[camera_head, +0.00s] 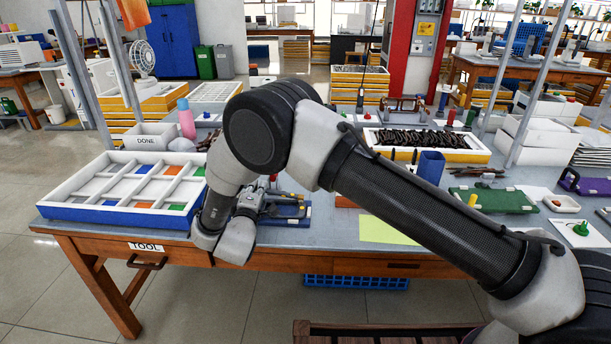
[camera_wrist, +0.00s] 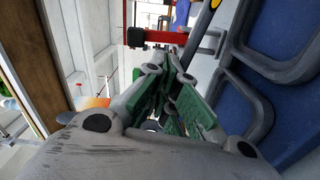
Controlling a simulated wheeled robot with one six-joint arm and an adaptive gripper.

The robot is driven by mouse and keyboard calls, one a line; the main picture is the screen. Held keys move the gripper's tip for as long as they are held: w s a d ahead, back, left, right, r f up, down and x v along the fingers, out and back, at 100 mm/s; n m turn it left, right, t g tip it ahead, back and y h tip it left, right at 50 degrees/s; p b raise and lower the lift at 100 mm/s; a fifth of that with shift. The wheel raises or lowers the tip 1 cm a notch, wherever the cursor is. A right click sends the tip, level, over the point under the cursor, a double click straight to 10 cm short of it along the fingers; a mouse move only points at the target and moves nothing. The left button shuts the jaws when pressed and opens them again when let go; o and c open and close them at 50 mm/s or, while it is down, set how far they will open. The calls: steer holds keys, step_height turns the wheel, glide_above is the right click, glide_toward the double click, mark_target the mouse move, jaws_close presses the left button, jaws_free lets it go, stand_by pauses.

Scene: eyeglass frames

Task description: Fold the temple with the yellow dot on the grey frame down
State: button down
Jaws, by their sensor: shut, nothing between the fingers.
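My gripper (camera_head: 266,190) is low over a blue board (camera_head: 292,213) at the table's front, left of centre. In the wrist view its green-padded fingers (camera_wrist: 180,88) are together with nothing between them. Thick grey rims, seemingly the grey frame (camera_wrist: 233,52), lie against blue surfaces along the right of that view. A dark bar with a yellow patch (camera_wrist: 214,4) stands beyond the fingertips; I cannot tell surely whether it is the dotted temple. In the head view my arm and gripper hide most of the frame.
A red bar with a black end (camera_wrist: 160,37) crosses beyond the fingertips. A white compartment tray (camera_head: 84,192) stands left on the table. A yellow sheet (camera_head: 385,231) lies right of the board. A blue cup (camera_head: 430,167) and a green mat (camera_head: 492,200) are farther right.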

steer(key=shift+a+f+n, duration=0.3)
steer(key=shift+f+n, duration=0.5)
steer(key=shift+f, duration=0.05)
steer(key=shift+d+r, duration=0.15)
steer(key=shift+r, duration=0.45)
steer(key=shift+s, duration=3)
